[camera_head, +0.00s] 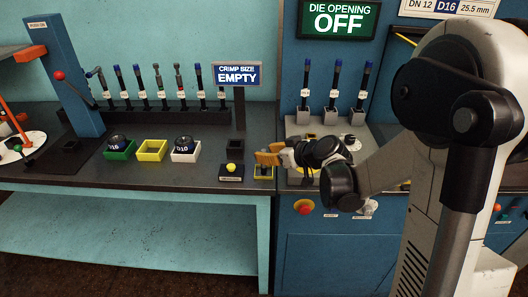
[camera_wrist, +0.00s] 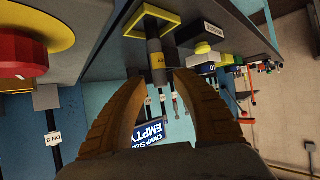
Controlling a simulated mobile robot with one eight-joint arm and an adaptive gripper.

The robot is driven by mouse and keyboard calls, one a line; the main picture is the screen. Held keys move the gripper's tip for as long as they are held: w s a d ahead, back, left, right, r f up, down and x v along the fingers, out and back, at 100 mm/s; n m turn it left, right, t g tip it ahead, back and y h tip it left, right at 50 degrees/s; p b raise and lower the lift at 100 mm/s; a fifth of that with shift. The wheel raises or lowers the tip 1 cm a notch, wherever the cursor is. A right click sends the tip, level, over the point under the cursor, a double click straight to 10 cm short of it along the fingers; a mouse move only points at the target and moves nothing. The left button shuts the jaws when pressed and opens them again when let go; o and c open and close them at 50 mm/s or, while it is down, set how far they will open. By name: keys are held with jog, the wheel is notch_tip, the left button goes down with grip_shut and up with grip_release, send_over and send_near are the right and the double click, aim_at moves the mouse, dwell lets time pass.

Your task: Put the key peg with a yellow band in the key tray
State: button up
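In the wrist view, which looks upside down, the key peg with a yellow band (camera_wrist: 155,58) stands within a small yellow-rimmed tray (camera_wrist: 134,27). The peg has dark parts and its yellow band carries a small label. My gripper (camera_wrist: 160,78) is open, its two brown fingers on either side of the peg's free end with visible gaps. In the head view my gripper (camera_head: 268,157) is just above the yellow-rimmed tray (camera_head: 263,177) at the bench's right end. There the peg is hidden behind the fingers.
A yellow button on a labelled box (camera_head: 231,171) is left of the tray. Green (camera_head: 119,151), yellow (camera_head: 151,150) and white (camera_head: 186,152) bins stand further left, before a rack of hoses. The crimp size sign (camera_head: 237,75) stands behind. A red button (camera_head: 304,207) is on the blue machine.

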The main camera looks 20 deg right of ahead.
jog(key=p+v, duration=0.3)
jog(key=v, duration=0.7)
jog(key=s+a+r+m+g+h, duration=0.1)
jog(key=s+a+m+h, duration=0.1)
jog(key=s, duration=0.8)
jog(key=s+a+r+m+g+h, duration=0.2)
jog(key=s+m+h, duration=0.1)
jog(key=s, duration=0.8)
jog(key=shift+a+r+g+h, duration=0.25)
jog(key=shift+a+g+h, duration=0.05)
jog(key=shift+a, duration=0.05)
jog(key=shift+w, duration=0.1)
